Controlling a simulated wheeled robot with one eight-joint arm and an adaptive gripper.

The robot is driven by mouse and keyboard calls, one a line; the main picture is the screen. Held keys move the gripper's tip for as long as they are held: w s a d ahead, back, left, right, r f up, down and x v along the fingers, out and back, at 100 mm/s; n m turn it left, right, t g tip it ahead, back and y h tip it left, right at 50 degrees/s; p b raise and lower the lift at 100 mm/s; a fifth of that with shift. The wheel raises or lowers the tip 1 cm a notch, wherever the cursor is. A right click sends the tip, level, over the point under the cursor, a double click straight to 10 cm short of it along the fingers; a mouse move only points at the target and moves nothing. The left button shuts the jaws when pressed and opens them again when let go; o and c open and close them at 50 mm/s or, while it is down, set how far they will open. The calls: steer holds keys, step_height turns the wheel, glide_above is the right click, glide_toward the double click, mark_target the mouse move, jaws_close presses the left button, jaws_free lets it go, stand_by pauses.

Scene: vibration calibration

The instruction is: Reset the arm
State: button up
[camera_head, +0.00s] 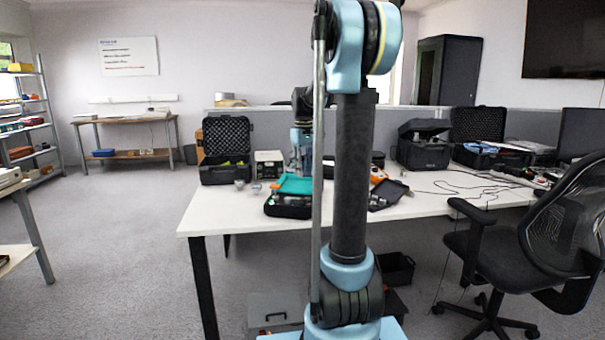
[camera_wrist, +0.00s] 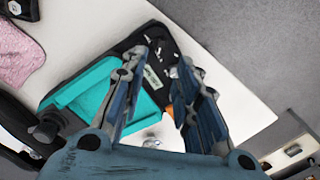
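My arm stands upright in the middle of the head view and blocks part of the table. In the wrist view my gripper (camera_wrist: 158,65) has its two fingers apart, with nothing between them. It points down over an open black case (camera_wrist: 150,40) with a teal lining (camera_wrist: 95,88) on the white table (camera_wrist: 245,105). The same case shows in the head view (camera_head: 288,208), left of my arm's column near the table's front edge. I cannot make out my fingertips in the head view. How far the fingers are above the case is unclear.
On the table (camera_head: 222,217) stand an open foam-lined case (camera_head: 226,140), a small white box (camera_head: 267,164), a black toolbox (camera_head: 423,147) and a dark pouch (camera_head: 388,194). An office chair (camera_head: 555,225) is at the right. Carpet on the left is clear.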

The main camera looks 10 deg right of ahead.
steer(key=shift+s, duration=0.1)
steer(key=s+f+m+t, duration=0.1)
steer(key=s+f, duration=0.2)
steer(key=s, duration=0.7)
steer(key=s+f+m, duration=0.1)
steer(key=s+f, duration=0.1)
steer(key=s, duration=0.9)
steer(key=s+f+m+t, duration=0.1)
steer(key=s+f+m, duration=0.1)
steer(key=s+f, duration=1.1)
steer(key=shift+s+a+m, duration=0.2)
steer(key=shift+m, duration=0.1)
steer(key=shift+w+f, duration=0.15)
steer(key=shift+w, duration=0.3)
